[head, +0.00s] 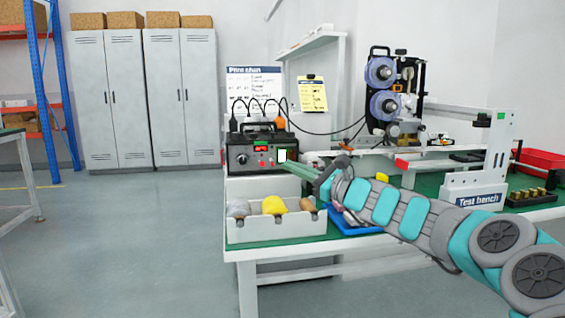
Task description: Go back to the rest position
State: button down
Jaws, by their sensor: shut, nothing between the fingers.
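My arm reaches in from the lower right over the green-topped test bench (430,184). My gripper (290,166) is at its far end, pointing left, in front of the black power unit (241,158) with its red display. The fingers look shut and nothing shows between them. They appear small, and part of the gripper is hidden by my own wrist. I cannot tell whether the fingertips touch the unit.
A white bin (270,230) with grey, yellow and brown items stands at the bench's front left. A blue tray (352,221) lies partly under my arm. A reel machine (384,100) stands behind, with a white frame (495,160) to the right. Open floor lies left.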

jog(key=s+a+f+n+g+h, duration=0.1)
jog(key=s+a+f+n+g, duration=0.2)
jog(key=s, duration=0.4)
jog(key=s+a+f+n+g+h, duration=0.1)
jog(key=s+a+f+n+g, duration=0.1)
jog(key=s+n, duration=0.4)
jog(key=s+a+f+n+g+h, duration=0.1)
jog(key=s+a+f+n+g, duration=0.15)
jog(key=s, duration=0.55)
jog(key=s+d+f+n+g+h, duration=0.3)
jog(key=s+d+f+n+h, duration=0.15)
jog(key=s+f, duration=0.7)
jog(key=s+d+f+n+h, duration=0.1)
jog(key=s+d+f+h, duration=0.2)
jog(key=d, duration=0.4)
jog(key=s+d+f+n+g+h, duration=0.1)
jog(key=s+d+f+h, duration=0.2)
jog(key=s+d+f, duration=0.2)
jog(key=s+d+f+n+g+h, duration=0.1)
jog(key=s+d+f+n+h, duration=0.1)
jog(key=s+d, duration=0.7)
notch_tip(320, 180, down, 2)
jog(key=shift+s+d+f+h, duration=0.25)
jog(key=shift+d+h, duration=0.25)
jog(key=shift+h, duration=0.25)
